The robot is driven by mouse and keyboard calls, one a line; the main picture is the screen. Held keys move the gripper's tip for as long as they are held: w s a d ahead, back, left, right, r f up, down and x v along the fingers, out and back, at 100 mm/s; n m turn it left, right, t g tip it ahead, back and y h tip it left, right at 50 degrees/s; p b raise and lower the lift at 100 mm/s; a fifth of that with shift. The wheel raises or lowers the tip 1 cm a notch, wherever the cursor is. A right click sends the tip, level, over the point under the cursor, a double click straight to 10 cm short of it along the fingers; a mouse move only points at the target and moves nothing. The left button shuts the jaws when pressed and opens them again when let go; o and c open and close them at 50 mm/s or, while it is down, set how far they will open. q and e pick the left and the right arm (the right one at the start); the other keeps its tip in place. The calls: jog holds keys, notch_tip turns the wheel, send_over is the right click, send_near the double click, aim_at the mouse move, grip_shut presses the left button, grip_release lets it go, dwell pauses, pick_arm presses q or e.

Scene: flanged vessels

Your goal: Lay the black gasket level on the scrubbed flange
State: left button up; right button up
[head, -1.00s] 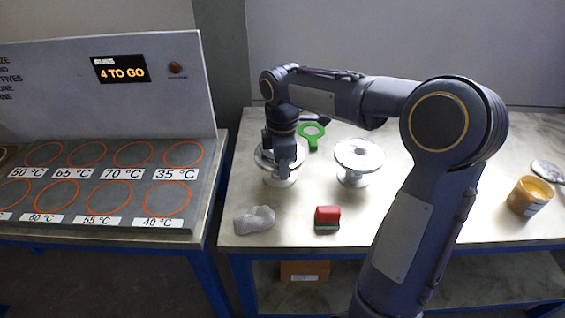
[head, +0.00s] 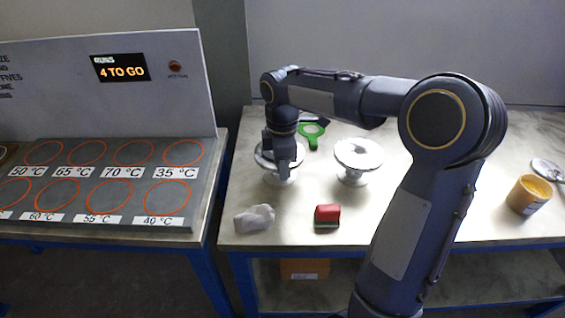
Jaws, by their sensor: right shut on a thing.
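Two white flanged vessels stand on the right-hand table. My right gripper (head: 283,170) points down over the left vessel (head: 265,155) and covers much of its top. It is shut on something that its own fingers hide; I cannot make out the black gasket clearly. The other vessel (head: 358,154) stands just to the right, its flange bare, with greyish marks on it. I cannot tell from here which flange is the scrubbed one. My left gripper is not in view.
A red and green brush (head: 327,215) and a crumpled white cloth (head: 254,218) lie at the table's front. An ochre jar (head: 529,195) stands at the right. A panel with orange rings (head: 166,198) is at the left.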

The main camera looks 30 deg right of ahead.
jog(key=shift+f, duration=0.1)
dwell(0.3)
jog(key=o, duration=1.1)
notch_tip(320, 180, up, 8)
jog(key=shift+f, duration=0.1)
jog(key=s+a+f+m+t+y, duration=0.1)
jog(key=s+a+f+m+t, duration=0.1)
jog(key=s+m, duration=0.3)
jog(key=s+a+f+m+t+y, duration=0.1)
jog(key=s+a+f+m, duration=0.1)
jog(key=s+m, duration=0.3)
jog(key=s+a+f+m+t+y, duration=0.1)
jog(key=s+a+f+m+t, duration=0.1)
jog(key=s, duration=0.9)
jog(key=shift+s+a+f+m+t+y, duration=0.15)
jog(key=shift+a+f+m+y, duration=0.1)
jog(key=shift+a+m, duration=0.45)
jog(key=shift+s+a+f+m+t+y, duration=0.15)
jog(key=shift+a+f+m, duration=0.1)
jog(key=shift+a+m, duration=0.45)
